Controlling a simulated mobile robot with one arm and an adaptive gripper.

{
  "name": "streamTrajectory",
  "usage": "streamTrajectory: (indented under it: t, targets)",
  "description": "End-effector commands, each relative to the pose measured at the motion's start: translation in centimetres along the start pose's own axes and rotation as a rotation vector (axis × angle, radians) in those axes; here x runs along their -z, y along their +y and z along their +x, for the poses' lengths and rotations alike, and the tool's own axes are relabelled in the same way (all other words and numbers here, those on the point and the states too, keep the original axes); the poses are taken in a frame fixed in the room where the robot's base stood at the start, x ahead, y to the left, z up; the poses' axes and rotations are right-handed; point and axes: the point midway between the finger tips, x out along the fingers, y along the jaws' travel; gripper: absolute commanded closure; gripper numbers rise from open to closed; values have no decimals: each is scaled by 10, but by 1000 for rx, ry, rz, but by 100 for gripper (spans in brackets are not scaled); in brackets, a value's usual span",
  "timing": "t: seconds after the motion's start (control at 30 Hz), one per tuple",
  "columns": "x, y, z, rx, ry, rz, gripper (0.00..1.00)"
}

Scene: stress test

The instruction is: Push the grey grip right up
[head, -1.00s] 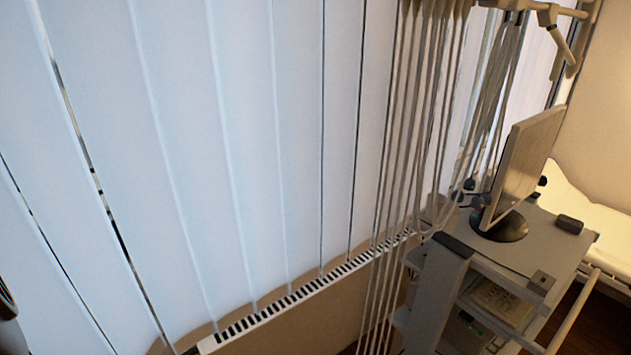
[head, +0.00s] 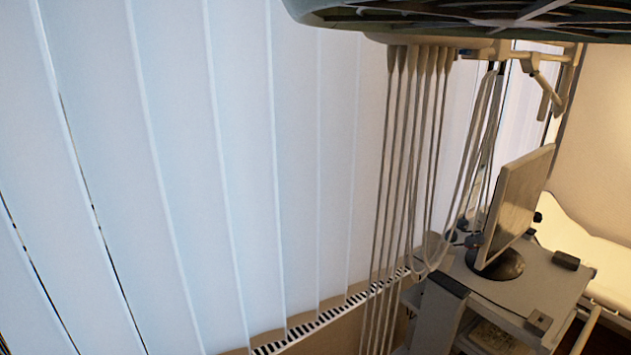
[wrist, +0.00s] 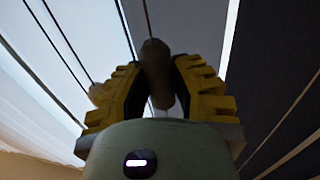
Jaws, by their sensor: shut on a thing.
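In the wrist view, my gripper (wrist: 158,64) has yellow, ribbed fingers with dark inner pads. They are shut on a short, upright, grey-brown grip (wrist: 154,50), which stands between the fingertips with its rounded upper end showing above them. What the grip is fixed to cannot be told. The head view shows neither my gripper nor, clearly, the grip.
In the head view, a large, dark, ribbed, round-edged thing (head: 480,18) hangs across the top right. Several pale cables (head: 410,140) hang below it. A monitor (head: 522,205) stands on a cart (head: 535,288) at right. Pale vertical blinds (head: 170,170) fill the left.

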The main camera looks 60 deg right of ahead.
Motion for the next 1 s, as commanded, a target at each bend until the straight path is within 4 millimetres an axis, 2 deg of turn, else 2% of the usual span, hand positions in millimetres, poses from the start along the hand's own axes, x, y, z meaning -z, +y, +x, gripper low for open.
streamTrajectory:
  t: [0.03,0.3,0.67,0.83,1.0]
  targets:
    - [6,1,1,-7,13,5,73]
    - [4,0,0,-3,8,3,45]
    - [2,0,-6,0,5,1,44]
    - [2,0,-30,0,4,1,44]
    - [1,-1,-69,3,3,1,44]
